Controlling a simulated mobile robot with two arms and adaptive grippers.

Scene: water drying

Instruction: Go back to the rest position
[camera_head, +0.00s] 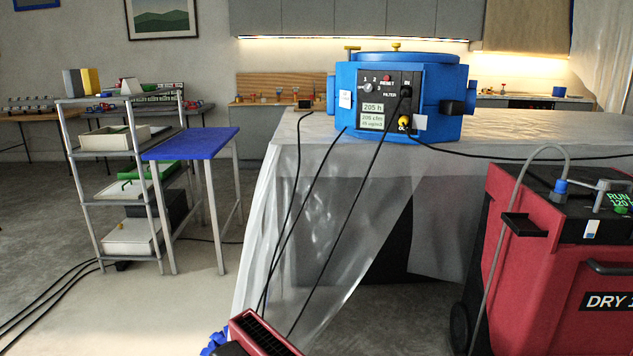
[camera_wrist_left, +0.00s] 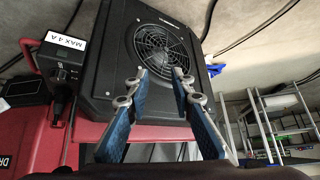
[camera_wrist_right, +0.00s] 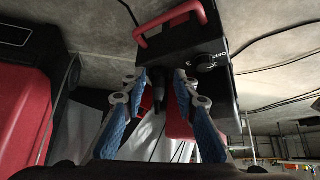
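In the left wrist view my left gripper (camera_wrist_left: 160,75) has its two blue-padded fingers apart with nothing between them. A black fan box (camera_wrist_left: 150,55) with a round grille lies beyond the fingertips. In the right wrist view my right gripper (camera_wrist_right: 162,76) also has its fingers apart. Beyond them is a black box (camera_wrist_right: 190,50) with a knob and a red handle (camera_wrist_right: 172,22). A dark plug with a cable (camera_wrist_right: 157,120) shows in the gap, and no finger visibly closes on it. Neither gripper shows in the head view.
A blue drum-shaped unit (camera_head: 396,98) stands on a table draped with clear sheeting (camera_head: 330,185). A red dryer (camera_head: 560,270) stands at right. A red and black device (camera_head: 262,335) is at the bottom. A shelf cart (camera_head: 105,145) and blue-topped stand (camera_head: 190,143) are at left. Cables cross the floor.

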